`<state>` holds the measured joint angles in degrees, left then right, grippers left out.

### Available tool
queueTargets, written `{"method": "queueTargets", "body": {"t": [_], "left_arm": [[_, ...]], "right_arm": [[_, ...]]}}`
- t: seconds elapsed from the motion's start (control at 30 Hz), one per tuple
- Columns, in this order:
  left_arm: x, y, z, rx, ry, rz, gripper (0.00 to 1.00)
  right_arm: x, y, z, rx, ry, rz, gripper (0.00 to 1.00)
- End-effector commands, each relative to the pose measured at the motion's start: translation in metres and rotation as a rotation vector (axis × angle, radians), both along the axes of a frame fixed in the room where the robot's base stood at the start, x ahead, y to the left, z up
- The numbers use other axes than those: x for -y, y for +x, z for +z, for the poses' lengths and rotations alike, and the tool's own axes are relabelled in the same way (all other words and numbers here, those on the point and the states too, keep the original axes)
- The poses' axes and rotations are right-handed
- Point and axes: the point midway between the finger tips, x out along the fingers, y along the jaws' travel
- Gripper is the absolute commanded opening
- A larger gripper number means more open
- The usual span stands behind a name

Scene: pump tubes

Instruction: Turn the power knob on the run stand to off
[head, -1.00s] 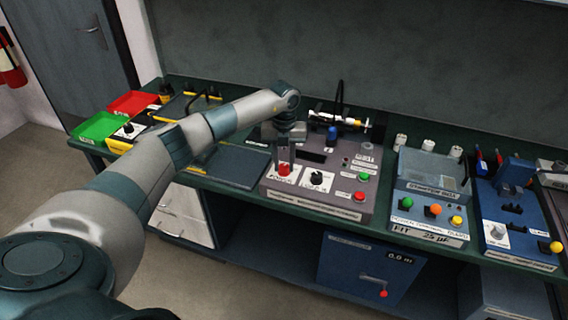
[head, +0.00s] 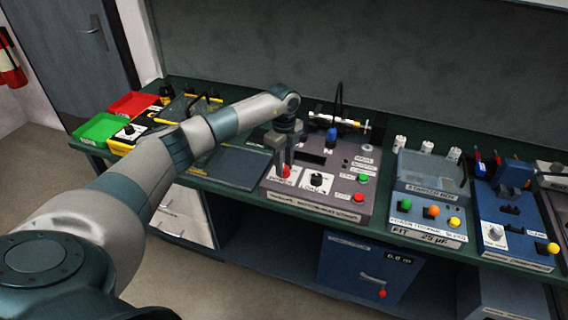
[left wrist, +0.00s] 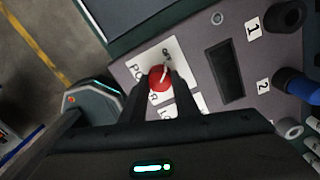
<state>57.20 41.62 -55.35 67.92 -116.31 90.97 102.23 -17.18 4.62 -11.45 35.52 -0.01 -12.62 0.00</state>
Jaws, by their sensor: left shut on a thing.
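The run stand (head: 320,205) is a grey panel box on the bench, with a red power knob (head: 285,171) at its front left on a white label plate. My left gripper (head: 284,170) points down over this knob, its fingers either side of it and shut on it. In the left wrist view the red knob (left wrist: 159,78) shows between the fingertips, with a white pointer line on it. The plate's lettering is partly covered by the fingers. My right gripper is in neither view.
On the run stand, a black knob (head: 317,180) sits right of the power knob, with green (head: 362,177) and red (head: 358,198) buttons further right. A blue knob (head: 331,134) and a clear tube stand behind. A box with coloured buttons (head: 428,222) stands to the right.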

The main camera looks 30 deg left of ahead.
Motion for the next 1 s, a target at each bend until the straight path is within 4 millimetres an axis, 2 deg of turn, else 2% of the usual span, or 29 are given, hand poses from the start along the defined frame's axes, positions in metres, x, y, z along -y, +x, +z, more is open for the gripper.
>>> {"method": "queueTargets", "body": {"t": [0.3,0.8,0.83,0.9,1.0], "left_arm": [[-0.0013,0.0011,0.0019,0.003,0.002,0.145,0.05],[-0.0012,0.0013,0.0019,0.004,0.001,0.170,0.05],[-0.0011,0.0014,0.0019,0.004,0.001,0.170,0.32],[-0.0011,0.0012,0.0017,0.004,0.001,0.169,0.46],[-0.0008,0.0009,0.0012,0.003,0.001,0.168,0.46]], "right_arm": [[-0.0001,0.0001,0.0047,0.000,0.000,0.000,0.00],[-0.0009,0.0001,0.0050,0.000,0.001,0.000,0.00],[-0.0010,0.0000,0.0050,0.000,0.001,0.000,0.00],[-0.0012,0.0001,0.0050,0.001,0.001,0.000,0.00],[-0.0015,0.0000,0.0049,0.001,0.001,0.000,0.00]]}}
